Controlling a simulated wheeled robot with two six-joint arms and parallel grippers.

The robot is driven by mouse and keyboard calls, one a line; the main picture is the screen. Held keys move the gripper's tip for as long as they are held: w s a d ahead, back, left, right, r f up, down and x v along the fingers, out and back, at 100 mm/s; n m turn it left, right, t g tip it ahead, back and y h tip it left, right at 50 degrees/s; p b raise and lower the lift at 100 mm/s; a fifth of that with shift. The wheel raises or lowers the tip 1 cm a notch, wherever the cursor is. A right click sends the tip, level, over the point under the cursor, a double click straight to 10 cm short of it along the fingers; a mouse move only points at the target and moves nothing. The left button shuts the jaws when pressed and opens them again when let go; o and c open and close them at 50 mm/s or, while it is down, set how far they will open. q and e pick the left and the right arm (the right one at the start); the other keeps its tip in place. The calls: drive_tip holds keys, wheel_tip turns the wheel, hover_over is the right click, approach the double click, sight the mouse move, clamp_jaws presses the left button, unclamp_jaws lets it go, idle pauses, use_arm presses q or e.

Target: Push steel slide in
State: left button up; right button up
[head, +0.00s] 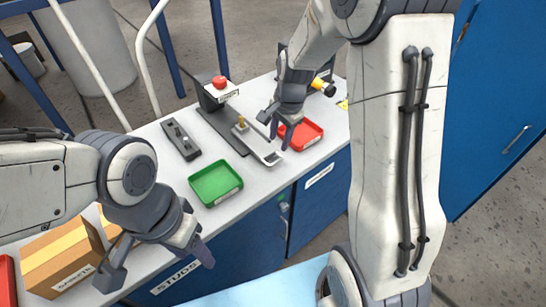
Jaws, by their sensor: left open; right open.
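The steel slide (269,156) is a light metal strip with a looped front end. It sticks out toward the front edge of the white bench, with a small brass-coloured part (240,122) standing on it. Behind it stands a dark station (222,128) with a red button (219,82) on top. My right gripper (276,134) is open, just above and beside the slide, its fingers pointing down. I cannot tell whether it touches the slide. My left gripper (158,266) is open and empty at the lower left, in front of the bench, away from the slide.
A red tray (313,137) lies right of the slide, and a green tray (215,183) lies to its front left. A grey block with knobs (181,140) is further left. A cardboard box (62,258) stands near my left arm. A yellow-and-black item (322,86) lies behind.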

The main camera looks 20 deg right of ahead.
sight(276, 162)
drive_tip(key=shift+m, duration=0.3)
drive_tip(key=f, duration=0.3)
drive_tip(key=w+f, duration=0.1)
drive_tip(key=f, duration=0.3)
drive_tip(key=w+f, duration=0.1)
drive_tip(key=f, duration=0.2)
drive_tip(key=shift+w+d+f+p, duration=0.1)
drive_tip(key=shift+w+f+p, duration=0.1)
drive_tip(key=shift+f+p, duration=0.15)
clamp_jaws()
idle(0.7)
